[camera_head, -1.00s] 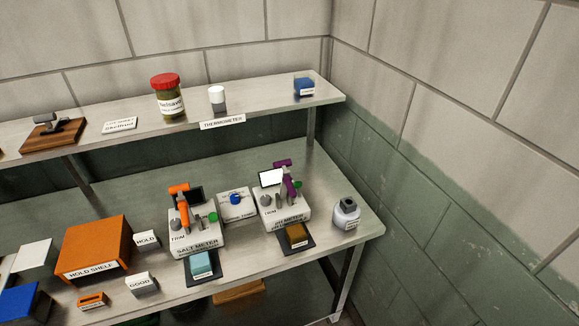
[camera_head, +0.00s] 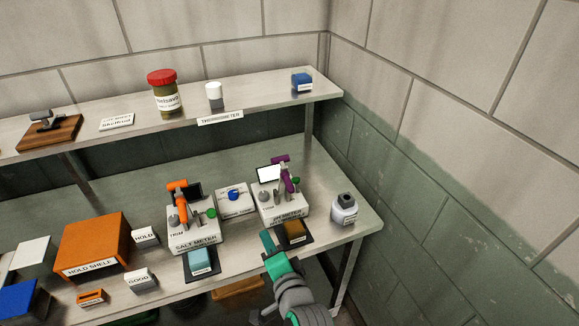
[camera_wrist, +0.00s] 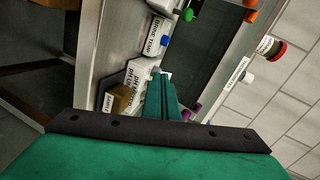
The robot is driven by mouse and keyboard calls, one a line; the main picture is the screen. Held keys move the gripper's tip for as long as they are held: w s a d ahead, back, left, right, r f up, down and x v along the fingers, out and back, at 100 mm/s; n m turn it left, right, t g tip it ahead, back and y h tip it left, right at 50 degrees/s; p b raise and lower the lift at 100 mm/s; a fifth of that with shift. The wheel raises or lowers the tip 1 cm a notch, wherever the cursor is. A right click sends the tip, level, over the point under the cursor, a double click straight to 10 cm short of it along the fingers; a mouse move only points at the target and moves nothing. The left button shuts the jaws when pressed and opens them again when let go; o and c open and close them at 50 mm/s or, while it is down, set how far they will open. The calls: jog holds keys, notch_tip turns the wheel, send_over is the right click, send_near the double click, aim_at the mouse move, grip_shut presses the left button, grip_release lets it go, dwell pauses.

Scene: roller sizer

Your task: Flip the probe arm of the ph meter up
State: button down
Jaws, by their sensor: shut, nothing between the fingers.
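The pH meter (camera_head: 284,208) is a white box with a screen, a trim knob and a green knob, on the table at the right. Its purple probe arm (camera_head: 286,175) stands tilted above the box, with a purple top piece. The wrist view shows the closed fingers (camera_wrist: 160,88) pointing toward the meter.
The salt meter (camera_head: 196,240) with an orange arm stands to the left, a small box with a blue knob (camera_head: 233,195) between. A grey bottle (camera_head: 344,209) stands close on the right. The upper shelf (camera_head: 262,98) overhangs the back.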

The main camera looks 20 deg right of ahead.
jog(key=w+d+r+m, duration=0.15)
jog(key=d+r, duration=0.35)
jog(key=r, duration=0.5)
jog(key=g, duration=0.2)
send_near(287, 168)
jog(key=shift+m, duration=0.45)
jog(key=x, duration=0.2)
jog(key=r+x, duration=0.1)
jog(key=x, duration=0.2)
jog(key=shift+w+f, duration=0.1)
jog(key=shift+w, duration=0.35)
jog(key=shift+w+a+f, duration=0.1)
jog(key=shift+w+f, duration=0.05)
jog(key=shift+w, duration=0.55)
jog(key=shift+w, duration=0.1)
jog(key=shift+w+a+r, duration=0.1)
jog(key=shift+w+r, duration=0.1)
jog(key=shift+w, duration=0.35)
jog(key=shift+w+r, duration=0.15)
jog(key=shift+w, duration=0.4)
jog(key=shift+s, duration=0.1)
